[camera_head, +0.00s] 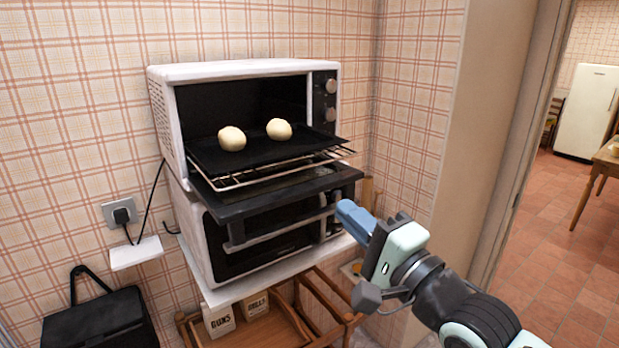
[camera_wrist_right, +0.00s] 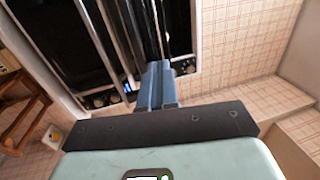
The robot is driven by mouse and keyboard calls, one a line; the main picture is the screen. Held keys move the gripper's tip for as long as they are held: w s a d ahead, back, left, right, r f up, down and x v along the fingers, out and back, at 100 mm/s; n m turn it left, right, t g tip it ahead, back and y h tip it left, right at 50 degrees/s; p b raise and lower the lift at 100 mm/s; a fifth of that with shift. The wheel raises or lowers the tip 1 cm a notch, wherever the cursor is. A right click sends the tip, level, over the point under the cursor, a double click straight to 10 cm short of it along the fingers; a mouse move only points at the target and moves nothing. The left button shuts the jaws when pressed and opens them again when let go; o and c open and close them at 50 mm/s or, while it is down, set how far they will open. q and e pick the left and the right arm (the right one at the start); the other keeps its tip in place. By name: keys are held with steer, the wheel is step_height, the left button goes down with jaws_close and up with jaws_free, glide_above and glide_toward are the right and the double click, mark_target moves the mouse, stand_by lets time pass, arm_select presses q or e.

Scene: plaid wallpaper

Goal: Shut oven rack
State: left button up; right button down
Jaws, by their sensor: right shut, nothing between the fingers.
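The oven (camera_head: 160,110) is a white toaster oven with its dark door (camera_head: 240,208) folded down open. Its wire rack (camera_head: 345,152) sticks out of the cavity over the door. A black tray (camera_head: 215,160) on the rack carries two pale dough balls (camera_head: 232,139), (camera_head: 279,130). My right gripper (camera_head: 347,210) is shut and empty, to the right of the open door's front corner and below rack level. In the right wrist view its blue fingers (camera_wrist_right: 157,80) are together and point toward the oven front. My left gripper is not in view.
A second white oven (camera_head: 197,235) stands under the first on a white shelf. A wooden rack with labelled tins (camera_head: 218,320) is below. A wall socket with a plug (camera_head: 122,214) and a black bag (camera_head: 100,322) are at left. A doorway opens at right.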

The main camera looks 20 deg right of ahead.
arm_select(q)
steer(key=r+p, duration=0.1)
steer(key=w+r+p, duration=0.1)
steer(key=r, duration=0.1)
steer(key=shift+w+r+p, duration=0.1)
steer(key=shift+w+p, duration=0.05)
steer(key=shift+p, duration=0.15)
arm_select(e)
steer(key=x, duration=1)
steer(key=shift+w+a, duration=0.1)
steer(key=shift+w, duration=0.2)
